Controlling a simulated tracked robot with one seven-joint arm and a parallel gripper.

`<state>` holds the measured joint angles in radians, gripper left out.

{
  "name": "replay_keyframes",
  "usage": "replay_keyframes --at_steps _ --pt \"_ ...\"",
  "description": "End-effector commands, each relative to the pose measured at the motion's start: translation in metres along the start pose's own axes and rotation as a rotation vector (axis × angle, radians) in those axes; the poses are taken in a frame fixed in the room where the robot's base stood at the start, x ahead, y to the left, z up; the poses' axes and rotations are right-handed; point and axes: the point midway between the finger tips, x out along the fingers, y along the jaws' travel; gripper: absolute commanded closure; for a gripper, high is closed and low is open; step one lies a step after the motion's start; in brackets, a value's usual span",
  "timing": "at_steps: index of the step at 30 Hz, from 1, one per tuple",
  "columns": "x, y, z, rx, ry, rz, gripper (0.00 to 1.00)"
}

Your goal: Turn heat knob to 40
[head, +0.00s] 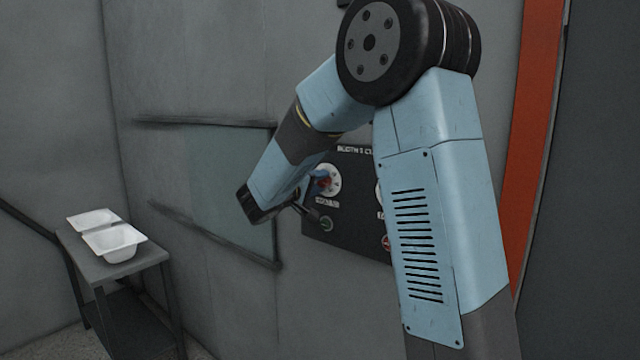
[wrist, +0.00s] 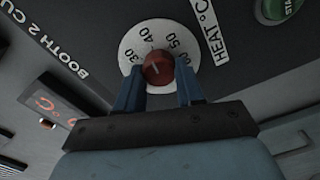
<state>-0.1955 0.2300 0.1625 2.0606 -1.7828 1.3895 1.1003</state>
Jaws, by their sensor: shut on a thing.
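The heat knob (wrist: 158,68) is red and round, on a white dial (wrist: 130,47) marked 30, 40, 50 and 60 beside the label HEAT °C. My gripper (wrist: 158,88) has one blue finger on each side of the knob and is shut on it. A short pale mark shows on the knob's face; which number it points to is hard to tell. In the head view the knob (head: 322,183) sits on the dark control panel (head: 346,246), partly covered by my gripper (head: 313,183).
A green start button (head: 326,223) is below the dial, and a red button (head: 387,243) is at right. My arm partly hides a second white dial. A red-lit display (wrist: 46,102) shows in the wrist view. White tub shells (head: 115,241) stand on a table (head: 146,258) at left.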

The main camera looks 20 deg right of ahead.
Motion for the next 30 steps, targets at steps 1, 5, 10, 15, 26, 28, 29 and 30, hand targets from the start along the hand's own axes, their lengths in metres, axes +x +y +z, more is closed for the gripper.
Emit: replay_keyframes --at_steps 1,5,10,15,26,28,29,30 --pt "-0.0025 -0.0057 0.0011 0.003 0.001 -0.011 0.93" --pt "-0.0025 -0.0060 0.0013 0.019 0.001 -0.011 0.93" --pt "-0.0023 -0.0064 0.0015 0.025 0.001 -0.012 0.93" --pt "-0.0022 -0.0067 0.0017 0.023 0.000 -0.012 0.93" --pt "-0.0008 -0.0037 0.0012 0.026 0.000 -0.007 0.37" --pt "-0.0004 -0.0030 0.0011 0.027 -0.001 -0.006 0.37" --pt "-0.0003 -0.0028 0.0011 0.027 -0.001 -0.005 0.37" --pt "-0.0002 -0.0025 0.0011 0.028 -0.001 -0.005 0.37"
